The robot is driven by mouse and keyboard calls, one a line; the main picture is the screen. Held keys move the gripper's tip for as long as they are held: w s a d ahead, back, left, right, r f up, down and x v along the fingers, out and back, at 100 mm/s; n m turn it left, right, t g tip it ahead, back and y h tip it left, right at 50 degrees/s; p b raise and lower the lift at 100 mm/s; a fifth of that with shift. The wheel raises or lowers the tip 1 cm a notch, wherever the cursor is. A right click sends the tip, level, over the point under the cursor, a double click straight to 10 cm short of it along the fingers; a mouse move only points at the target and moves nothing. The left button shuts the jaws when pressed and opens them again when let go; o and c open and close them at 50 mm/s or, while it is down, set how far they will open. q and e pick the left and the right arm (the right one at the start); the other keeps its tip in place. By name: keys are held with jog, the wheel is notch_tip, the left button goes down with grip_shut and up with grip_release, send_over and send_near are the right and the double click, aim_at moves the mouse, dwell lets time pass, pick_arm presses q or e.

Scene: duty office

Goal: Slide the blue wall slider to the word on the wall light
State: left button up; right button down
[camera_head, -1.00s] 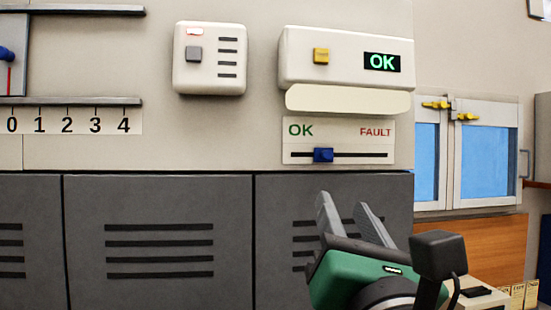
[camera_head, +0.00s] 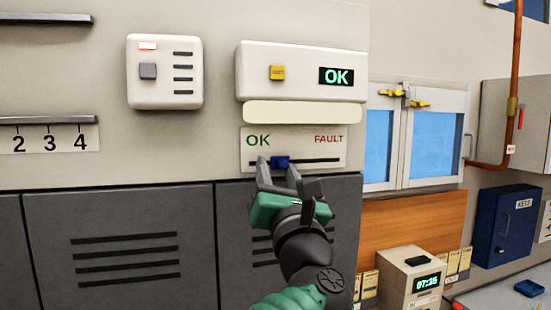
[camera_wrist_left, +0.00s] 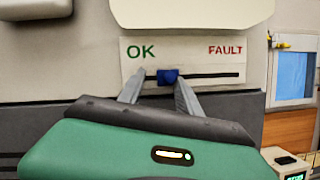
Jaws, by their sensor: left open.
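The blue slider (camera_head: 280,161) sits on a black track on a white wall plate (camera_head: 332,147), left of the track's middle, nearer the green word OK than the red word FAULT. It also shows in the left wrist view (camera_wrist_left: 168,76). Above it, the wall light (camera_head: 350,56) glows with the word OK in green. My left gripper (camera_head: 279,169) is open, with one finger on each side of the slider; I cannot tell whether either finger touches it. In the left wrist view, the fingers (camera_wrist_left: 160,88) stand apart around the slider. My right gripper is not in view.
A cream ledge (camera_head: 302,112) juts out just above the slider plate. A white box with a grey button (camera_head: 165,71) hangs to the left. Grey cabinets (camera_head: 120,250) stand below. Blue-paned windows (camera_head: 434,147) and a clock box (camera_head: 410,283) are to the right.

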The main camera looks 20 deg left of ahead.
aim_at(289, 159)
pick_arm(q)
jog(key=shift+d+r, duration=0.15)
jog(key=shift+d, duration=0.7)
jog(key=shift+w+d, duration=0.4)
jog(key=shift+d, duration=0.2)
jog(key=c, duration=0.4)
jog(key=shift+w, duration=0.1)
jog(key=shift+c, duration=1.1)
jog(key=shift+a, duration=0.3)
grip_shut()
jog(key=shift+s+a+r, duration=0.1)
jog(key=shift+s+a, duration=0.55)
jog(key=shift+w+d, duration=0.4)
jog(key=shift+d, duration=0.1)
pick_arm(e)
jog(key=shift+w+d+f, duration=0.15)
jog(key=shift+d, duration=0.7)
pick_arm(q)
jog(key=shift+s+a, duration=0.2)
jog(key=shift+a, duration=0.05)
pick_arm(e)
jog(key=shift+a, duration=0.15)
